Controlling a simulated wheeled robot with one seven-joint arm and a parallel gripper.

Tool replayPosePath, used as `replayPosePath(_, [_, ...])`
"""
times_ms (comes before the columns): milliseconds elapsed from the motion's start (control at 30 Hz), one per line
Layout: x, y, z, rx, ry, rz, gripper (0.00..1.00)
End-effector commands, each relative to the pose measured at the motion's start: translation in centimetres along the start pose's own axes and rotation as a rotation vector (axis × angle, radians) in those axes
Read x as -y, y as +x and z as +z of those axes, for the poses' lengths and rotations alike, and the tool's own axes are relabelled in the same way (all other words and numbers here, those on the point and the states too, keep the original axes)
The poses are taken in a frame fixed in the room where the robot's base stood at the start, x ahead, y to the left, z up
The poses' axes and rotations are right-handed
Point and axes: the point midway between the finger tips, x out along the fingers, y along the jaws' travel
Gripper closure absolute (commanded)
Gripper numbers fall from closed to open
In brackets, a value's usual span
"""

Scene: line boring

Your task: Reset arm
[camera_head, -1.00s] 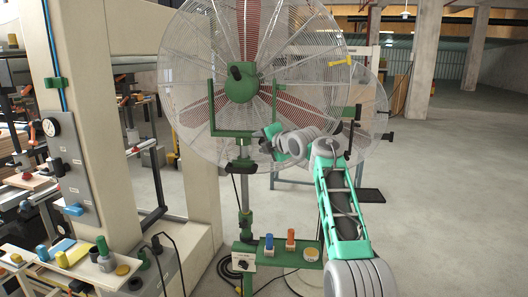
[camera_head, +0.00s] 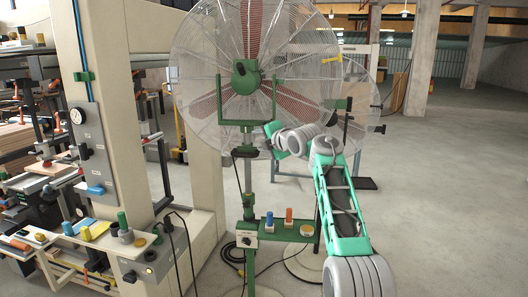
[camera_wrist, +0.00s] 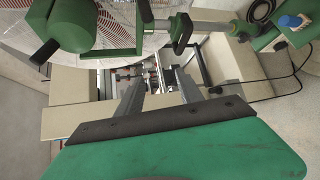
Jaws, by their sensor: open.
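My arm reaches up from the lower right in the head view, bent at the elbow, with its wrist in front of the large fan (camera_head: 300,60). My gripper shows in the wrist view (camera_wrist: 158,85), its two dark fingers apart with nothing between them. In the head view the gripper's fingers cannot be made out. The fan's green motor housing and bracket (camera_wrist: 95,25) fill the upper left of the wrist view, close to my gripper. I cannot tell whether they touch.
A green shelf (camera_head: 280,231) on the fan's pole carries a blue, an orange and a yellow item. A beige machine frame (camera_head: 120,130) with a control ledge (camera_head: 150,262) stands at left. Black cables hang beside it. The floor (camera_head: 450,200) at right is clear.

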Motion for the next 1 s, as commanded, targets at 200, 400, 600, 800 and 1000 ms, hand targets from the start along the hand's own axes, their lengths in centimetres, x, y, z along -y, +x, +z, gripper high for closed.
replayPosePath(200, [0.6, -0.4, 1.1, 0.013, 0.171, -0.012, 0.56])
replayPosePath(400, [1.4, -0.5, 1.4, 0.031, 0.409, -0.043, 0.56])
replayPosePath(600, [7.6, 0.9, 1.8, 0.106, 0.813, -0.17, 0.56])
replayPosePath(800, [20.8, 2.5, -0.1, 0.249, 1.212, -0.407, 0.56])
replayPosePath(1000, [36.4, -2.2, -5.3, 0.569, 1.632, -0.718, 0.56])
